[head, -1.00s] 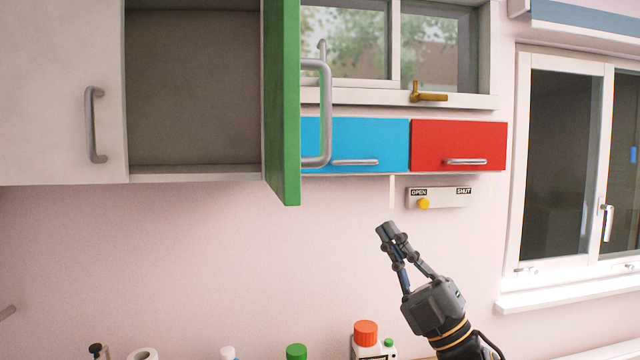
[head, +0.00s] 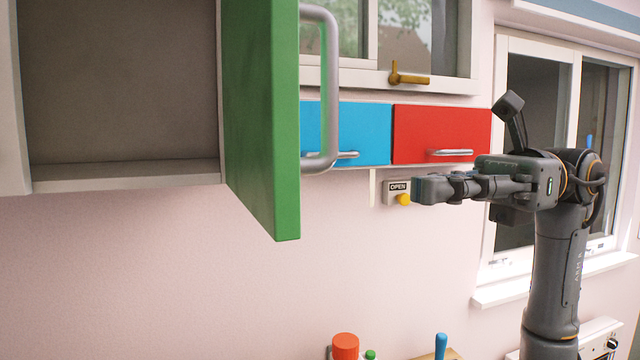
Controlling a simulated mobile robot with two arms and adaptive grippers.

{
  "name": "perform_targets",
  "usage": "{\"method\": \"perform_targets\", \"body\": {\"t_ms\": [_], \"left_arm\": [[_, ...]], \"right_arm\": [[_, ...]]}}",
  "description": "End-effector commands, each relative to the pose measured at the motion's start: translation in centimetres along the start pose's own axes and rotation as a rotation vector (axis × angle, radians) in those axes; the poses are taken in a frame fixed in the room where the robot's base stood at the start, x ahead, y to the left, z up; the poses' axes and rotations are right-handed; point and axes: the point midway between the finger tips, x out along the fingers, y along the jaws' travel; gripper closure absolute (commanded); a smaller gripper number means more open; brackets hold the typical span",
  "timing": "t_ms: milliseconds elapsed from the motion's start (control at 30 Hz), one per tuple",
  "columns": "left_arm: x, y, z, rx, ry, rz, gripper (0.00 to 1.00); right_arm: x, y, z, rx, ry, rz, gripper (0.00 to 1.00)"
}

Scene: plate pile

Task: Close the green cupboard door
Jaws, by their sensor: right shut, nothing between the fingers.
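The green cupboard door (head: 262,120) stands wide open at the right side of the cupboard, swung out toward me. Its grey bar handle (head: 332,90) is on the door's right-hand face. The cupboard's inside (head: 120,85) is bare where it shows. My right gripper (head: 420,190) is shut and empty, pointing left. In the picture it lies to the right of the door and below the handle, clear of both. It covers part of the switch panel. My left gripper is not in view.
A blue drawer front (head: 360,130) and a red one (head: 440,130) are on the wall behind. A panel with a yellow knob (head: 403,199) is below them. Windows (head: 590,150) are at the right. A red-capped container (head: 345,346) stands low down. The wall below the cupboard is clear.

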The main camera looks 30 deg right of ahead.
Motion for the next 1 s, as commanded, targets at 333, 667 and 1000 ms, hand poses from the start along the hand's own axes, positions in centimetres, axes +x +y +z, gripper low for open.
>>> {"method": "perform_targets", "body": {"t_ms": [333,667,1000], "left_arm": [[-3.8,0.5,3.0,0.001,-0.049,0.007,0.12],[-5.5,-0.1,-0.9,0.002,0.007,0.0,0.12],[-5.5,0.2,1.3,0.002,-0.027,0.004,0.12]], "right_arm": [[7.5,0.1,0.4,0.002,0.0,0.007,1.0],[11.1,0.0,0.2,0.003,-0.002,0.004,1.0],[11.3,0.0,0.0,0.003,-0.002,0.003,1.0]]}}
